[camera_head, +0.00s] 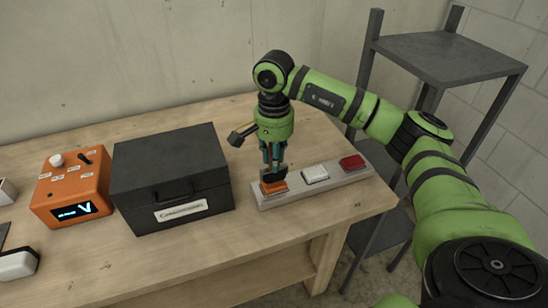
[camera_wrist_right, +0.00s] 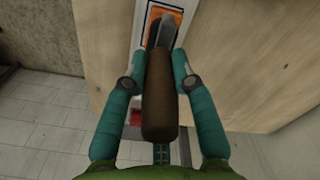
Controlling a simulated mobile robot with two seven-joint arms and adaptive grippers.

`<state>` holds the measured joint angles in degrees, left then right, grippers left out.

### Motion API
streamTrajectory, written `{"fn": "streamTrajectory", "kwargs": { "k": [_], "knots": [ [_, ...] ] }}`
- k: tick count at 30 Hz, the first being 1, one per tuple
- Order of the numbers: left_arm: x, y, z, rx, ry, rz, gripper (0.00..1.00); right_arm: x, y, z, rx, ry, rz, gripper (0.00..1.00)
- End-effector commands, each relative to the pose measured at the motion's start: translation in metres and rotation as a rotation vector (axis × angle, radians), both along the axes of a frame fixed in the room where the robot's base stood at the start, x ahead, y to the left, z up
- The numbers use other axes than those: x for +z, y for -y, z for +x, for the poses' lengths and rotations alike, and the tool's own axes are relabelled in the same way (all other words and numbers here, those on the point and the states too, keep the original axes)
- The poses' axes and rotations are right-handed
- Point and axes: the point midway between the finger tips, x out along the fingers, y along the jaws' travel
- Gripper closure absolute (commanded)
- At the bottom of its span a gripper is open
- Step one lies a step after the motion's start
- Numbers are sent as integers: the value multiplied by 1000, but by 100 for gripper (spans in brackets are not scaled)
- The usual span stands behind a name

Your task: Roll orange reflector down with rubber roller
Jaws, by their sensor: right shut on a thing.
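My right gripper (camera_head: 272,163) points down and is shut on the rubber roller. In the right wrist view the roller's brown handle (camera_wrist_right: 160,100) sits between the teal fingers (camera_wrist_right: 160,80). Its dark head (camera_head: 274,173) is at the orange reflector (camera_head: 273,188); I cannot tell how firmly it touches. The orange reflector lies at the left end of a grey metal rail (camera_head: 297,192), and its edge also shows in the right wrist view (camera_wrist_right: 175,11). My left gripper is not in view.
A white reflector (camera_head: 315,173) and a red reflector (camera_head: 352,162) lie farther right on the rail. A black box (camera_head: 172,178) and an orange meter (camera_head: 72,187) stand to the left on the wooden bench (camera_head: 205,262). A dark shelf (camera_head: 450,55) stands at the back right.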

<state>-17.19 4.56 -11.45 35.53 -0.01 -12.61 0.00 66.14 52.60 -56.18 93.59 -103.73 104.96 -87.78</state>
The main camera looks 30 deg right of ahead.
Motion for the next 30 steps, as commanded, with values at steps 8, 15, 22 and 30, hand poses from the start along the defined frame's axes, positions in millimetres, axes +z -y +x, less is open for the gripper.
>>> {"fn": "streamTrajectory", "kwargs": {
  "k": [8,15,22,30],
  "knots": [
    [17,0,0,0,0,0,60,27,0,1,0,3,1,100],
    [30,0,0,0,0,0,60,46,0,1,0,3,-1,100],
    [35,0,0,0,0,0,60,56,0,0,0,2,0,100],
    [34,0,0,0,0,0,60,55,-2,0,15,3,-1,100]
  ]
}}
